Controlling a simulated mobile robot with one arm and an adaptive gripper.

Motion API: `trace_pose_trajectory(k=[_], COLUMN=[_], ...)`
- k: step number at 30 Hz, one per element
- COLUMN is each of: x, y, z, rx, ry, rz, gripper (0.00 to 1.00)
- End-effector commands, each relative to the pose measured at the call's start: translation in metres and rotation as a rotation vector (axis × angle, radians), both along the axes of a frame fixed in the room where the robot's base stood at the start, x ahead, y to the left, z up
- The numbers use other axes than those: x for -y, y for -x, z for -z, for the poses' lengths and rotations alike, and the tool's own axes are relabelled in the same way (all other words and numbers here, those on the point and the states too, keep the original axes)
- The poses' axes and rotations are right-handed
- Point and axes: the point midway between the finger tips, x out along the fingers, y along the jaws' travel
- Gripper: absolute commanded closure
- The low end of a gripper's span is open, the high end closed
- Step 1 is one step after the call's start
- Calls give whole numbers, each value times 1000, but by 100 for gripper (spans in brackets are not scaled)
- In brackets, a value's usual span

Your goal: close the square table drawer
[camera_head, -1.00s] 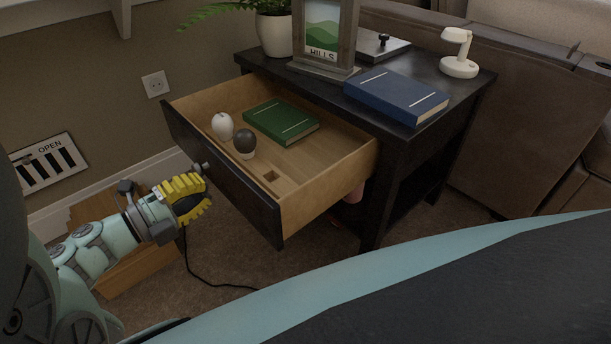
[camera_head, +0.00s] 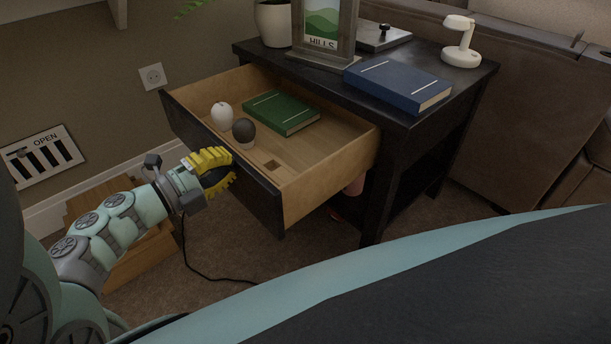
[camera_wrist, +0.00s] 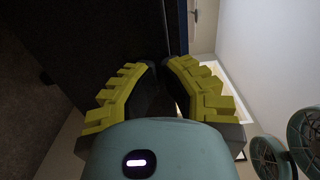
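The square table (camera_head: 475,82) is dark, and its drawer (camera_head: 345,160) stands far open toward the left front. The drawer has a dark front and light wooden sides. Inside it are a green book (camera_head: 281,111), a white egg-like object (camera_head: 221,116) and a dark-topped one (camera_head: 243,132). My gripper (camera_head: 232,168), with yellow ridged fingers, is at the outer face of the drawer front, near its middle, and hides the knob. Whether it touches is unclear. In the wrist view, the fingertips (camera_wrist: 165,64) come together with nothing visible between them, beside the dark drawer front (camera_wrist: 110,45).
On the tabletop are a blue book (camera_head: 398,84), a picture frame (camera_head: 322,35), a plant pot (camera_head: 272,24) and a white lamp (camera_head: 460,45). A wooden box (camera_head: 125,262) stands on the floor below my arm. A cable (camera_head: 195,268) runs nearby. A sofa (camera_head: 530,120) is at the right.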

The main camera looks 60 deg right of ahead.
Motion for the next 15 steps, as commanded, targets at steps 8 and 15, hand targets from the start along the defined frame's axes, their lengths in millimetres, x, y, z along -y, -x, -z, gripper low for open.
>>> trace_pose_trajectory(k=[8,15], x=[53,118], y=[16,31], z=[0,-2], rx=[1,0], ry=[4,6], rz=[14,8], gripper=[100,100])
